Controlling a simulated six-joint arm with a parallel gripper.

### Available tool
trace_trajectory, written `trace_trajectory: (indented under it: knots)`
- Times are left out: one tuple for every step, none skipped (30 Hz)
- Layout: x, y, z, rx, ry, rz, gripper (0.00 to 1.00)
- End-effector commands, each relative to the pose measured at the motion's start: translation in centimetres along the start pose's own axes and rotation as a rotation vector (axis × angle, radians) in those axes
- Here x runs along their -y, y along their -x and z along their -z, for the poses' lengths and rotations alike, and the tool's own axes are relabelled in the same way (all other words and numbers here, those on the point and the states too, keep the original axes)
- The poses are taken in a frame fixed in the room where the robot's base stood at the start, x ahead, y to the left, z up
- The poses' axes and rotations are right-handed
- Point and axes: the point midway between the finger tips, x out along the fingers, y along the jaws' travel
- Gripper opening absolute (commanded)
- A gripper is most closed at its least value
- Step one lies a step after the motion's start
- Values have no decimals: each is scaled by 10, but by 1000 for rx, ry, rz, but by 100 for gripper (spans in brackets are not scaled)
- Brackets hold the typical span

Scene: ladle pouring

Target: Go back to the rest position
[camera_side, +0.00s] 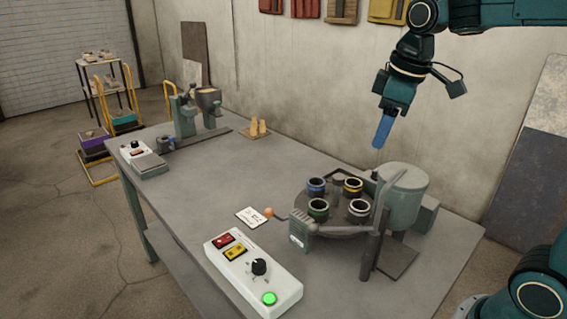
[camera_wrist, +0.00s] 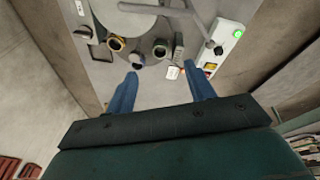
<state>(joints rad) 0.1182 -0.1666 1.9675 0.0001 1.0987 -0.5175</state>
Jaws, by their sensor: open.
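My gripper (camera_side: 382,131) hangs above the back right of the workbench in the side view, well clear of everything below it. Its two blue fingers show in the wrist view (camera_wrist: 163,88), spread apart with nothing between them. A round carousel (camera_side: 331,226) on the bench holds several dark cups with coloured rims: blue (camera_side: 316,187), yellow (camera_side: 353,186), green (camera_side: 318,211) and white (camera_side: 358,210). In the wrist view the carousel is partly cut off at the top edge. No ladle can be made out clearly in either view.
A grey-green cylinder (camera_side: 403,195) and a dark post (camera_side: 374,240) stand beside the carousel. A white control box (camera_side: 252,272) with a lit green button is at the bench front. A pouring stand (camera_side: 190,110) and small yellow pieces (camera_side: 258,128) are at the far end. The wall is behind.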

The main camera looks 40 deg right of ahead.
Motion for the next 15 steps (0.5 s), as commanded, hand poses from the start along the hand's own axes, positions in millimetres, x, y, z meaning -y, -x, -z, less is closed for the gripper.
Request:
trace_trajectory:
  knots:
    - [8, 4, -8, -18, -22, -7, 54]
    - [13, 6, -14, -27, -37, -10, 54]
    - [18, 7, -20, -39, -59, -15, 54]
    - [22, 8, -25, -50, -76, -18, 54]
    - [26, 9, -30, -59, -91, -20, 54]
    - [32, 10, -36, -71, -111, -23, 54]
    - [36, 10, -41, -81, -128, -25, 54]
    - [40, 11, -46, -92, -144, -27, 54]
    - [45, 11, -53, -105, -165, -29, 54]
    - [49, 11, -58, -114, -181, -30, 54]
    - [53, 11, -63, -124, -198, -31, 54]
    - [58, 10, -70, -138, -219, -32, 54]
    - [62, 10, -75, -148, -234, -33, 54]
    - [65, 9, -80, -159, -250, -33, 54]
    - [70, 7, -86, -172, -272, -33, 54]
